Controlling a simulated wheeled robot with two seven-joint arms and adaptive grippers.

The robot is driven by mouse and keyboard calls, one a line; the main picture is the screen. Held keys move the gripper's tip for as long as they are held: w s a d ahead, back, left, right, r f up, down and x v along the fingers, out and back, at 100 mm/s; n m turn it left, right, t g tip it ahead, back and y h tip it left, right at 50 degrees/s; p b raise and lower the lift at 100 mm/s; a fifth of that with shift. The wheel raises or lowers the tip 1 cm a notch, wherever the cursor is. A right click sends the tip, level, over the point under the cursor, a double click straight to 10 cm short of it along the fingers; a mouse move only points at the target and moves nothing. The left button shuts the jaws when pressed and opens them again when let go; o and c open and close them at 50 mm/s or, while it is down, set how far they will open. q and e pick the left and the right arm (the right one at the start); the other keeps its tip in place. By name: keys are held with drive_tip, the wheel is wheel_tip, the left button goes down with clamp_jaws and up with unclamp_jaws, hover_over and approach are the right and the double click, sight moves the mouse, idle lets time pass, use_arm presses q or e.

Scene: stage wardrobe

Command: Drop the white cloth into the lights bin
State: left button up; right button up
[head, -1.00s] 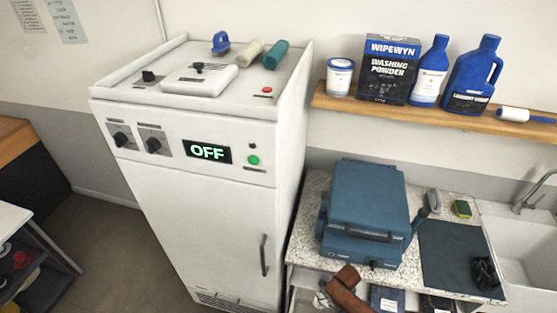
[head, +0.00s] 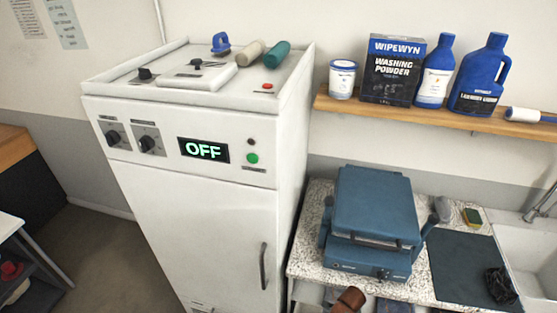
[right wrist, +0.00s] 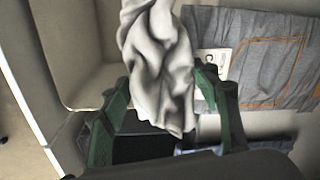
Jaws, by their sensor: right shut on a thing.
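The white cloth (right wrist: 160,55) hangs rumpled between the green fingers of my right gripper (right wrist: 164,80) in the right wrist view. The gripper is shut on it, and the cloth's lower end hangs between the fingers. The cloth is not clear in the head view. I cannot identify the lights bin in either view. A pale hollow with a rounded corner (right wrist: 85,65) lies behind the left finger in the right wrist view; I cannot tell what it is. My left gripper is not in view.
Grey fabric with orange stitching (right wrist: 262,50) lies right of the cloth. A tall white cabinet (head: 205,225) reading OFF stands left of a blue press (head: 370,205) on a speckled counter. A sink (head: 535,240) is at the right. A wooden shelf (head: 410,112) holds washing products.

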drive_tip(key=shift+r, duration=0.1)
drive_tip(key=o, duration=0.9)
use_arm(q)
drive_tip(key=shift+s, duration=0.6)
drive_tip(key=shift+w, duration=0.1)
use_arm(e)
drive_tip(key=r, duration=0.7)
drive_tip(key=shift+s+r, duration=0.2)
drive_tip(key=shift+s, duration=0.05)
